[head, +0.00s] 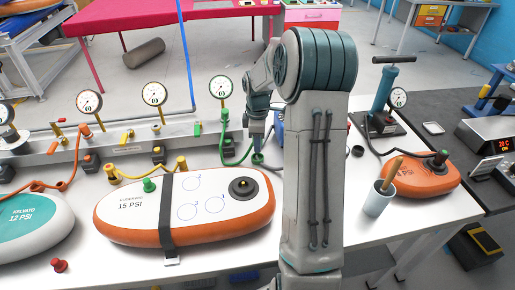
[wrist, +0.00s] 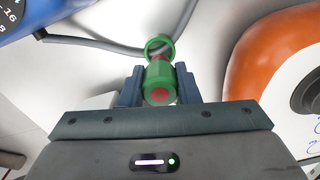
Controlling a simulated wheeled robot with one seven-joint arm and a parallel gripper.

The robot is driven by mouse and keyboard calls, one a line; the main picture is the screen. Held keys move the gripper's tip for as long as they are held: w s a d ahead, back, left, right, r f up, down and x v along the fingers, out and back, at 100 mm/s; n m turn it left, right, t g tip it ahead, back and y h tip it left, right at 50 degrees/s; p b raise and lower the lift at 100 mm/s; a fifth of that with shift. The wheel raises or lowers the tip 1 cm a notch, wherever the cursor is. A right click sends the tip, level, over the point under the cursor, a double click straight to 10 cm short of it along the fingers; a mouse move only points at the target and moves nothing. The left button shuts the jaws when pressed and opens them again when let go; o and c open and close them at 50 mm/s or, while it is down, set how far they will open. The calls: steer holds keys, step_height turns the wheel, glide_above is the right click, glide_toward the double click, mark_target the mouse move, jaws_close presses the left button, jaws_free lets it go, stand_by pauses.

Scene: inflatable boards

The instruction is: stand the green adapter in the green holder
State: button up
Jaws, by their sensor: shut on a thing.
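My gripper (wrist: 159,86) is shut on the green adapter (wrist: 158,75), which shows green parts with a red band between them in the wrist view. In the head view the gripper (head: 257,143) points down with the adapter (head: 257,158) at its tips, above the white table behind the orange-and-white board. A small greenish block by the rail, left of the gripper, looks like the green holder (head: 228,148); a green hose passes close by it. I cannot make out its opening, and I cannot identify it in the wrist view.
The 15 PSI board (head: 120,222) lies in front of the gripper, with a black strap (head: 168,225) across it. A gauge rail (head: 60,148) runs behind. A grey hose (wrist: 100,44) passes close by the adapter. A cup (head: 379,199) and a pump (head: 384,90) stand at right.

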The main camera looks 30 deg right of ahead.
steer(key=shift+a+f, duration=0.1)
steer(key=shift+f, duration=1.9)
steer(key=shift+f, duration=0.1)
steer(key=o, duration=0.9)
step_height(320, 180, up, 12)
steer(key=shift+r, duration=0.1)
steer(key=s+a+r+m+t, duration=0.1)
steer(key=s+a+m, duration=0.3)
steer(key=s, duration=0.4)
steer(key=s+a+r+m+t, duration=0.1)
steer(key=s+a+m, duration=0.3)
steer(key=s, duration=0.5)
steer(key=s+a+r+m, duration=0.1)
steer(key=s+a+m, duration=0.3)
steer(key=s+a, duration=0.3)
steer(key=shift+s+a+r+t, duration=0.2)
steer(key=shift+s+r+t, duration=0.2)
steer(key=shift+s, duration=0.3)
